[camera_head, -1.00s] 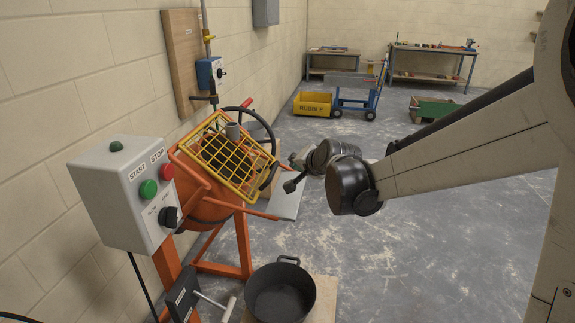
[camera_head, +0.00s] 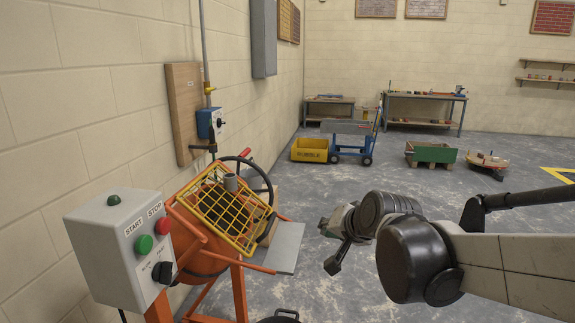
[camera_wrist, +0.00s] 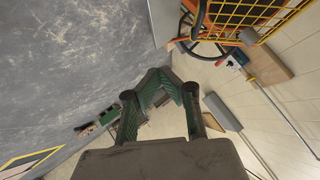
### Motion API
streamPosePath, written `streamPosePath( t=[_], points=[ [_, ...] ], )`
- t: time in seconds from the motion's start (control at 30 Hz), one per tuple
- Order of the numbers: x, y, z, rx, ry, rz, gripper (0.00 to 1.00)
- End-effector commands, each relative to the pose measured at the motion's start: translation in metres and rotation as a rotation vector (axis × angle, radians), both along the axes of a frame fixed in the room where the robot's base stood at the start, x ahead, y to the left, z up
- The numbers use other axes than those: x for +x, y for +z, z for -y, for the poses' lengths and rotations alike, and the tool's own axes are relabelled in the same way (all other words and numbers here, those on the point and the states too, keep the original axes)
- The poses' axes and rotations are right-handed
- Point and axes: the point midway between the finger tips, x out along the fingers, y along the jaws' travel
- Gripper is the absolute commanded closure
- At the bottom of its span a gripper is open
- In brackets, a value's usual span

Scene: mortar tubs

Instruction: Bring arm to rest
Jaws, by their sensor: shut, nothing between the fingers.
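My gripper (camera_head: 334,261) is at the end of my arm, right of the orange mixer (camera_head: 204,262) and apart from it, over open floor. In the wrist view its two green-padded fingers (camera_wrist: 160,80) meet at the tips, shut with nothing between them. The wrist view is turned on its side. The mixer's yellow grate (camera_head: 222,215) and black handwheel (camera_head: 262,180) show to the gripper's left, and the grate also shows at the top right of the wrist view (camera_wrist: 250,14).
A grey control box (camera_head: 105,245) with start and stop buttons stands at the left front. A black tub (camera_head: 279,318) shows at the bottom edge. A yellow rubble bin (camera_head: 309,150), blue cart (camera_head: 350,148), green crate (camera_head: 432,153) and workbenches (camera_head: 425,98) are far back. Floor between is clear.

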Motion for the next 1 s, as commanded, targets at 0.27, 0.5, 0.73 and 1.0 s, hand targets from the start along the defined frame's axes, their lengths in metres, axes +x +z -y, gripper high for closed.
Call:
streamPosePath(
  t=[0.27,0.5,0.73,1.0],
  points=[
    [-0.082,0.002,0.038,-0.178,0.054,-0.049,1.0],
    [-0.152,-0.01,0.067,-0.324,0.105,-0.104,1.0],
    [-0.208,-0.027,0.09,-0.444,0.148,-0.157,1.0],
    [-0.234,-0.036,0.101,-0.501,0.17,-0.185,1.0]
  ],
)
